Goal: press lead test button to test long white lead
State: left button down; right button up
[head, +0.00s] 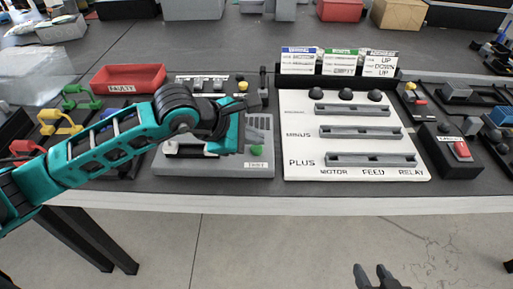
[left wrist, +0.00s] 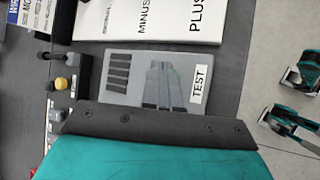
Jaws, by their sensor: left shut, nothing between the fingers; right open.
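The grey tester box (head: 215,164) with a TEST label stands on the table left of the white board. It also shows in the left wrist view (left wrist: 118,58). Its green button (head: 256,150) sits just above the label; in the left wrist view the green button (left wrist: 176,73) is partly behind my fingers. My left gripper (left wrist: 163,66) is shut and empty over the box beside the button; contact cannot be told. A white piece (head: 171,147) shows at the box's left, partly hidden by my arm; I cannot tell if it is the long white lead. My right gripper (head: 375,273) is open, in front of the table.
The white board (head: 300,135) with MOTOR, FEED and RELAY slots stands right of the tester. A dark box (head: 440,155) with a red switch is further right. Card holders stand behind the board.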

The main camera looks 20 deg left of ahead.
aim_at(253, 150)
pick_arm(q)
jog(key=shift+f+b, duration=0.3)
jog(key=shift+f, duration=0.05)
dwell(0.6)
jog(key=shift+f+b, duration=0.3)
jog(key=shift+r, duration=0.1)
dwell(0.4)
jog(key=shift+r, duration=0.4)
jog(key=shift+r+p, duration=0.45)
jog(key=shift+r, duration=0.4)
jog(key=shift+r+p, duration=1.45)
jog(key=shift+r, duration=0.65)
